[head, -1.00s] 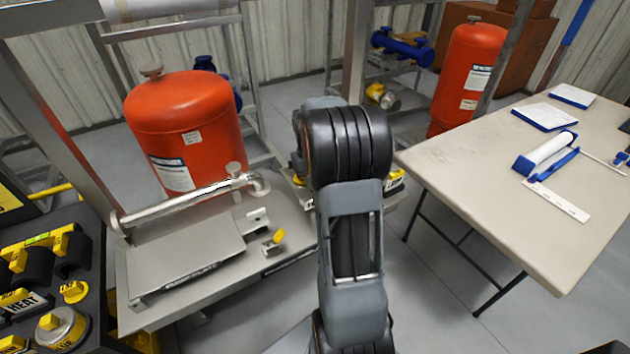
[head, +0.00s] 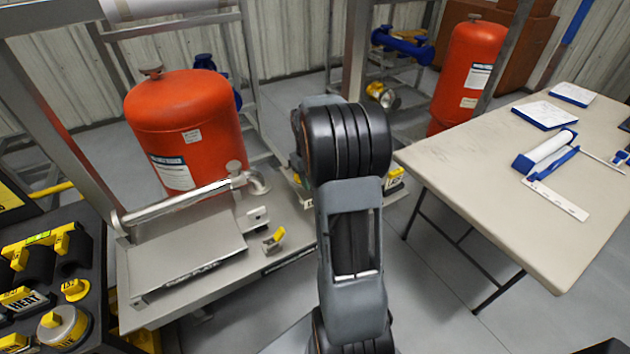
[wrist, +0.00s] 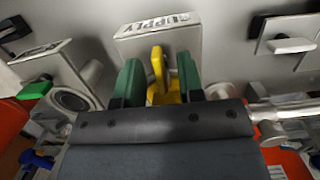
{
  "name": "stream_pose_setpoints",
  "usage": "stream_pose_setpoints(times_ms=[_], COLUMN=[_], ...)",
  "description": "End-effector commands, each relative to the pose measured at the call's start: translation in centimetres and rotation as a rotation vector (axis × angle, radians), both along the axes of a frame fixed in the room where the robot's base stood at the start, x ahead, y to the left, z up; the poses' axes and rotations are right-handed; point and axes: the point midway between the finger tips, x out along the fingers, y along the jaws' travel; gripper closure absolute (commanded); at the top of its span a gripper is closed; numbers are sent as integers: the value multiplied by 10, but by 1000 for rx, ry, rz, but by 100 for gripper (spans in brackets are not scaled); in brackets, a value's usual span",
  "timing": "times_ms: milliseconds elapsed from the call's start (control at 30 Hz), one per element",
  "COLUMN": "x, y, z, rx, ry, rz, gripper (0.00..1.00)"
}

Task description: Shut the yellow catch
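In the wrist view, a yellow lever-like piece (wrist: 157,68), which looks like the yellow catch, stands upright between the two green fingers of my gripper (wrist: 160,82). The gripper is open, with a narrow gap showing beside the yellow piece; its lower part is partly hidden by the fingers and palm. A white plate lettered SUPPLY (wrist: 158,27) is just behind it. In the head view, my gripper is hidden behind my arm. That view shows a small yellow-topped metal piece (head: 275,238) on the grey bench. I cannot tell whether it is the same piece.
The grey bench (head: 225,297) carries a flat plate (head: 185,262) and a silver pipe (head: 180,203). A red tank (head: 185,125) stands behind. In the wrist view, a green handle (wrist: 35,88) is at left and a plate with a white handle (wrist: 290,45) at upper right.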

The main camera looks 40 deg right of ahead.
Motion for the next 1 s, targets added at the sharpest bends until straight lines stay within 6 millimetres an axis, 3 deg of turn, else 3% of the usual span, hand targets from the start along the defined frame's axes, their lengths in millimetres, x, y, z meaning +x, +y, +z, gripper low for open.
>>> stream_pose_setpoints(times_ms=[267,1000], x=[0,0], y=[0,0], z=[12,71], rx=[0,0], ry=[-1,0], rz=[0,0], gripper=[65,65])
